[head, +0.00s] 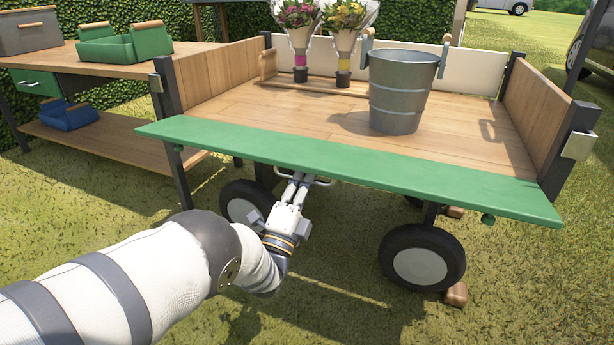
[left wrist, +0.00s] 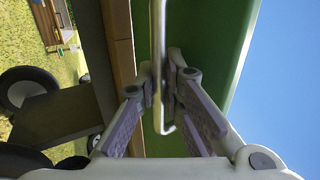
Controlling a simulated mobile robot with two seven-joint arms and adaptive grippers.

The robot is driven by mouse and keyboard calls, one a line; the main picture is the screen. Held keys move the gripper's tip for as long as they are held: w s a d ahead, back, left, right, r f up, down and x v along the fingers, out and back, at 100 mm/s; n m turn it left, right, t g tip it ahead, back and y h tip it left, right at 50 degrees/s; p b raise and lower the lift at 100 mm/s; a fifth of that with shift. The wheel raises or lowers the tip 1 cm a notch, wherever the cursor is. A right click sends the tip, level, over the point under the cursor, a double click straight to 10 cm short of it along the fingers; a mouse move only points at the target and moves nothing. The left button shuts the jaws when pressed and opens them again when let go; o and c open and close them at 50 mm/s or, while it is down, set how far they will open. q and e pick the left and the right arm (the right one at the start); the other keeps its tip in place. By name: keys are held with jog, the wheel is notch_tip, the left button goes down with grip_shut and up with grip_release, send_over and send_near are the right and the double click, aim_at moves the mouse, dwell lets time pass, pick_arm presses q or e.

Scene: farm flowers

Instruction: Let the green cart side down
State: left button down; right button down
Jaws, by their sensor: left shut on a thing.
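The green cart side (head: 345,160) is swung outward from the front of the wooden cart and lies nearly flat, tilted towards me. Its outer face is mostly hidden in the head view; the left wrist view shows green panel (left wrist: 215,50) beside the cart's wood. My left gripper (head: 300,179) reaches under the panel's middle and is shut on its metal handle (head: 321,182). In the left wrist view the handle bar (left wrist: 158,45) runs between the fingers (left wrist: 163,85). My right gripper is in neither view.
A metal bucket (head: 398,92) and two wrapped bouquets (head: 299,40) stand on the cart bed (head: 300,108). Front wheels (head: 421,257) sit below the panel. A wooden bench (head: 105,155) with green and blue totes stands at the left. Grass in front is clear.

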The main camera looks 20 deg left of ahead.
pick_arm(q)
jog(key=shift+f, duration=0.45)
jog(key=shift+w+f, duration=0.1)
jog(key=c, duration=2)
grip_release()
jog(key=shift+o, duration=0.2)
jog(key=v, duration=1.2)
